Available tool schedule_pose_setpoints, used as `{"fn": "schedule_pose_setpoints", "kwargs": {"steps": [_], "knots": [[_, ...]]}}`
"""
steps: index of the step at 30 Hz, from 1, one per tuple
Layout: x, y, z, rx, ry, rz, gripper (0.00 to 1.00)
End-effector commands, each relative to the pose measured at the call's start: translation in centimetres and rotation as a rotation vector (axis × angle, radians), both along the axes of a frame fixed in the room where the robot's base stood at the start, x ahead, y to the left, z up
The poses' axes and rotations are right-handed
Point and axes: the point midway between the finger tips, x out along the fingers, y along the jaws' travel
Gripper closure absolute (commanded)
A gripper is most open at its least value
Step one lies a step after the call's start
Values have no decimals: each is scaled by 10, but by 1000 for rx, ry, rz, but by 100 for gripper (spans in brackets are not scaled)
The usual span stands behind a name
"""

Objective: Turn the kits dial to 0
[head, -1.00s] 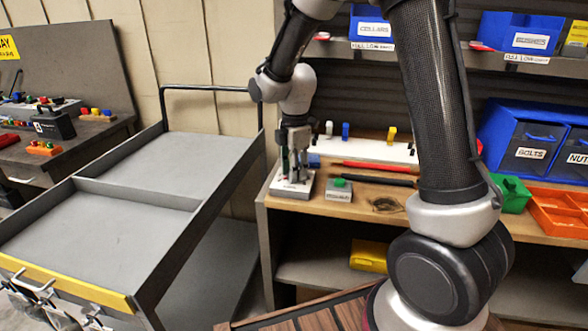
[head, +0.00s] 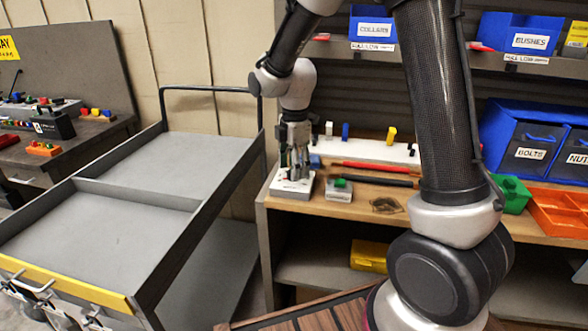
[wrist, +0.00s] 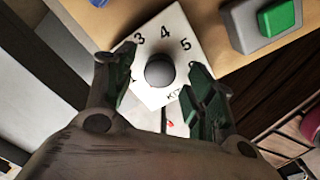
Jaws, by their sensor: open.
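The kits dial is a dark round knob (wrist: 160,71) on a white plate (wrist: 166,25) marked with numbers; 3, 4 and 5 read clearly in the wrist view. Part of the KITS lettering shows at the plate's lower right. No pointer mark on the knob can be made out, so its setting is unclear. My gripper (wrist: 158,68) is open, with one finger on each side of the knob and visible gaps between. In the head view my gripper (head: 297,164) is above the pale dial box (head: 291,189) at the bench's left end and hides the knob.
A grey box with a green button (head: 339,188) stands just right of the dial. A red bar (head: 375,167) and a dark bar lie farther right on the bench (head: 360,203). A grey cart (head: 190,165) stands close on the left.

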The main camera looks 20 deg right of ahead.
Motion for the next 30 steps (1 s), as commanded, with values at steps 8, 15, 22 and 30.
{"fn": "schedule_pose_setpoints", "kwargs": {"steps": [8,15,22,30], "knots": [[0,0,62,2,-6,0,45],[-2,0,99,0,-2,0,45],[-3,-1,108,0,-1,0,45],[-3,-1,107,0,-1,0,45]]}}
